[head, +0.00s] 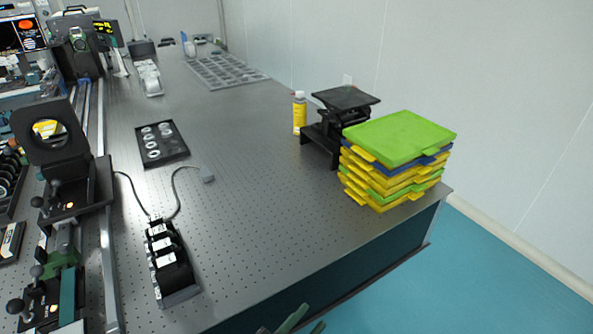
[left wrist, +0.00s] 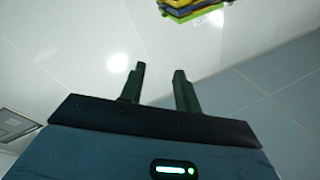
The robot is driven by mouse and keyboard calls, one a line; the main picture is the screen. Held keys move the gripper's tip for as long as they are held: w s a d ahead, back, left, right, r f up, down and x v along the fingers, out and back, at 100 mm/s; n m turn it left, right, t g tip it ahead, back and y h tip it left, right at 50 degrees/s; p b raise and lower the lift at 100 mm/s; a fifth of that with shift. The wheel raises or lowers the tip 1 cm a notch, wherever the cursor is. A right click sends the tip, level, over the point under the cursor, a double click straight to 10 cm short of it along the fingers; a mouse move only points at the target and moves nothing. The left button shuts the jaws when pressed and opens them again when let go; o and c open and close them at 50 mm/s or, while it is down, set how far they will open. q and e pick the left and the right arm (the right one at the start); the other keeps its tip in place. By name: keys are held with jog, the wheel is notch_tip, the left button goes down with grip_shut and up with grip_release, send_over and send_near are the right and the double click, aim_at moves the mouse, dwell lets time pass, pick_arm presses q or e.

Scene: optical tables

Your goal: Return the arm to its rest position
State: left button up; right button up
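My left gripper (head: 303,322) shows at the bottom edge of the head view, low in front of the table's near edge. Only its fingertips are in that view. In the left wrist view my left gripper (left wrist: 158,82) has its two dark fingers apart, with nothing between them. My right gripper is in neither view.
The perforated optical table (head: 250,205) has a bare middle. A stack of green, yellow and blue trays (head: 400,140) stands at its right corner, beside a black lift stand (head: 345,100) and a yellow bottle (head: 299,113). A black device (head: 170,262) sits near the front. Blue floor (head: 450,285) is clear.

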pick_arm(q)
jog(key=s+a+f+n+g+y, duration=0.6)
jog(key=s+a+f+n+y, duration=0.5)
jog(key=s+a+f, duration=0.7)
jog(key=s+a+n, duration=0.1)
jog(key=a, duration=0.3)
jog(key=shift+f+y, duration=0.4)
jog(key=shift+w, duration=0.1)
